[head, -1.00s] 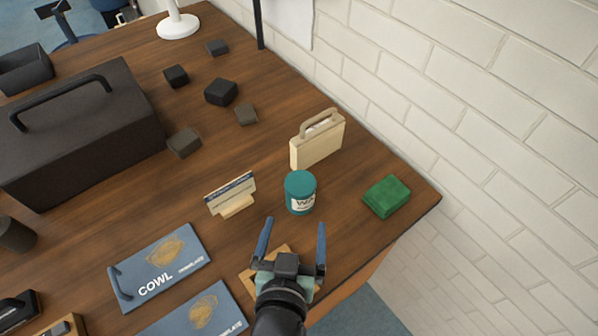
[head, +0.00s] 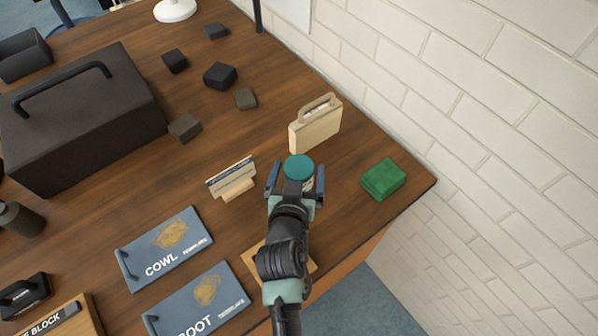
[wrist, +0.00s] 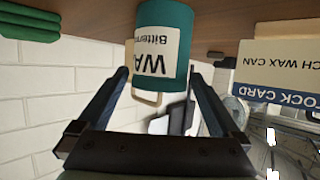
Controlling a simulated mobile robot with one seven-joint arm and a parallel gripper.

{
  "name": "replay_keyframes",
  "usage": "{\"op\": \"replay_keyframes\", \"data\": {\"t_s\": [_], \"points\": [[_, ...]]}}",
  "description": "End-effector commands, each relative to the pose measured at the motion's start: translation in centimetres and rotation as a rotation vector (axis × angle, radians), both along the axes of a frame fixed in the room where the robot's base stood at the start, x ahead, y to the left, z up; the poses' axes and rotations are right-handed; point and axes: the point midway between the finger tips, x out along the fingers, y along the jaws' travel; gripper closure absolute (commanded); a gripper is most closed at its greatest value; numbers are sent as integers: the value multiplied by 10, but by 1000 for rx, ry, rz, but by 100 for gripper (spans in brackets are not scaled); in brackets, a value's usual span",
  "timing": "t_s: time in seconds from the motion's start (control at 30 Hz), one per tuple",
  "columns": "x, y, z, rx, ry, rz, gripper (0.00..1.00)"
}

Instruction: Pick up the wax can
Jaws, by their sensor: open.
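The wax can (head: 299,167) is a teal cylinder with a white label, standing on the wooden table near its right end. In the head view my gripper (head: 296,183) is at the near side of the can and hides its lower part. In the wrist view, which looks upside down, the can (wrist: 162,45) sits between the two blue fingers, towards their tips. My gripper (wrist: 160,85) is open, with a gap visible beside the can on each side. I cannot tell whether a finger touches it.
A card on a stand (head: 231,180) is close left of the can. A cream case (head: 315,125) stands behind it and a green cloth stack (head: 383,179) lies to the right. A white brick wall (head: 480,110) borders the table. Blue template boards (head: 165,249) lie at front left.

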Motion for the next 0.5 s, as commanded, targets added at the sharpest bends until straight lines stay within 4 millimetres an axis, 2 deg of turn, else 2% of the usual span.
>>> {"op": "replay_keyframes", "data": {"t_s": [0.13, 0.4, 0.5], "points": [[11, -2, -5, 0, 0, 0, 0], [12, -2, -6, 0, 1, 0, 0], [12, -2, -6, 0, 1, 0, 16]]}}
